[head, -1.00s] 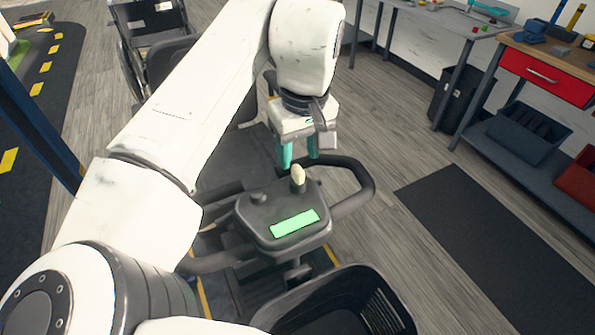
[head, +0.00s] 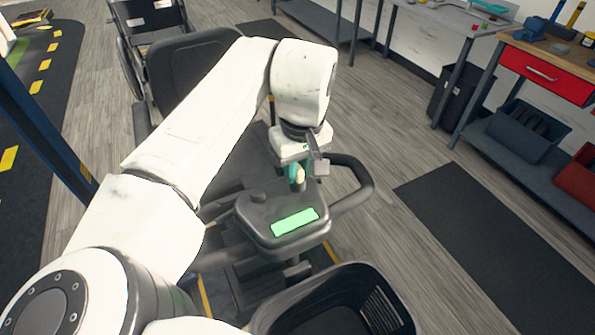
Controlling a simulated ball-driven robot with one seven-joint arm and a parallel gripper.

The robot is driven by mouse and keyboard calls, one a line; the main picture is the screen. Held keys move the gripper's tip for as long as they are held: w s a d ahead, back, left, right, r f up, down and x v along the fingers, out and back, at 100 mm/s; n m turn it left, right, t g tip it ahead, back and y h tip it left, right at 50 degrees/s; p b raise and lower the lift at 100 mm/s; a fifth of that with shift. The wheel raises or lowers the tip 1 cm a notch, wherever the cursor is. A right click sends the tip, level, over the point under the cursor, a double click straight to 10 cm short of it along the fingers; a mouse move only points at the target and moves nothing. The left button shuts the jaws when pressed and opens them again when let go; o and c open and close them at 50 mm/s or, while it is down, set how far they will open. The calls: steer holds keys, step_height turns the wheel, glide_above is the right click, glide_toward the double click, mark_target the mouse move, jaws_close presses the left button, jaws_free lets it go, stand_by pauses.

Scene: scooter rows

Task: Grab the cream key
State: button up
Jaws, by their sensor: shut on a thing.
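The cream key (head: 299,174) stands upright at the back of the scooter's dark console (head: 262,222), which has a green display (head: 295,221). My gripper (head: 296,178) points down over the console and is shut on the key. One teal finger shows beside the key's left side. The other finger and the key's lower end are hard to make out.
The scooter's loop handlebar (head: 368,190) curves around the right of the console. A black basket (head: 385,300) is in front. The scooter seat (head: 195,70) is behind my arm. A workbench with a red drawer (head: 545,75) stands at right, past open floor and a dark mat (head: 490,240).

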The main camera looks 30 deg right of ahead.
jaws_close()
